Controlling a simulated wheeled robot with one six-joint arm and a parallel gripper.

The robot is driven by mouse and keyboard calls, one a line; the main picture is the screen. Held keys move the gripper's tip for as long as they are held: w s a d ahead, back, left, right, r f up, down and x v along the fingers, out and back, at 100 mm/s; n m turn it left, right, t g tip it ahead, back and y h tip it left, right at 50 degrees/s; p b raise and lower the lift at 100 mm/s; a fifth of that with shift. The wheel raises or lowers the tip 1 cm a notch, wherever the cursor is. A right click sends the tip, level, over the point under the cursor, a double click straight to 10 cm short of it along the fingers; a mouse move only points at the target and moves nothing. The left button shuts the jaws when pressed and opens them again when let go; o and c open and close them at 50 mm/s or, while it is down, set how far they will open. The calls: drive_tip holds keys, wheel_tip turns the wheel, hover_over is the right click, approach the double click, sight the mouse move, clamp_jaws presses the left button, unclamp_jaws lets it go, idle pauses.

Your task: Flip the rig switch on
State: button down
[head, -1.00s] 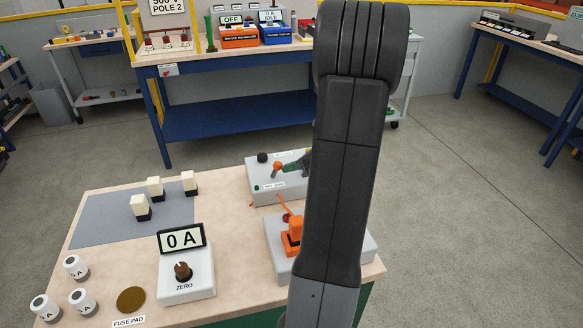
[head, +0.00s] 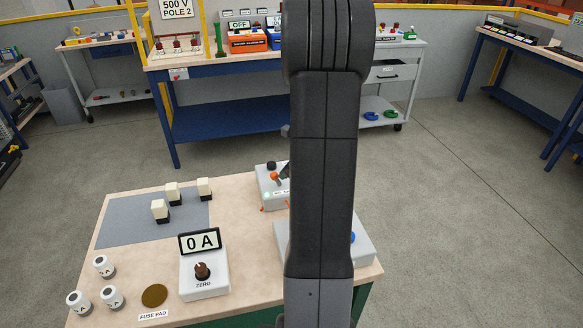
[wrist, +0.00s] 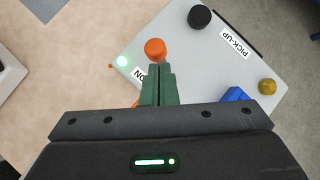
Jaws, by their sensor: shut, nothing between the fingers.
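The rig switch is on a light grey box (head: 272,201) at the back right of the bench in the head view. Its orange knob (head: 274,176) also shows in the wrist view (wrist: 155,50). My gripper (wrist: 158,70) has green fingers, shut and empty, just short of the orange knob in the wrist picture. Whether they touch it I cannot tell. In the head view my arm hides most of my gripper and the right of the box.
A black knob (wrist: 199,16), a PICK-UP label (wrist: 235,43), a brass knob (wrist: 267,87) and a blue part (wrist: 236,95) lie near the fingers. A second grey box (head: 367,251) is mostly behind my arm. A 0 A meter (head: 200,242) stands left.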

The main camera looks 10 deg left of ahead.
drive_tip(key=shift+w+d, duration=0.1)
drive_tip(key=shift+r+p, duration=0.8)
drive_tip(key=shift+r, duration=0.05)
drive_tip(key=s+v, duration=0.1)
drive_tip(key=v, duration=1.2)
drive_tip(key=shift+s+a, duration=0.4)
drive_tip(key=shift+f, duration=0.2)
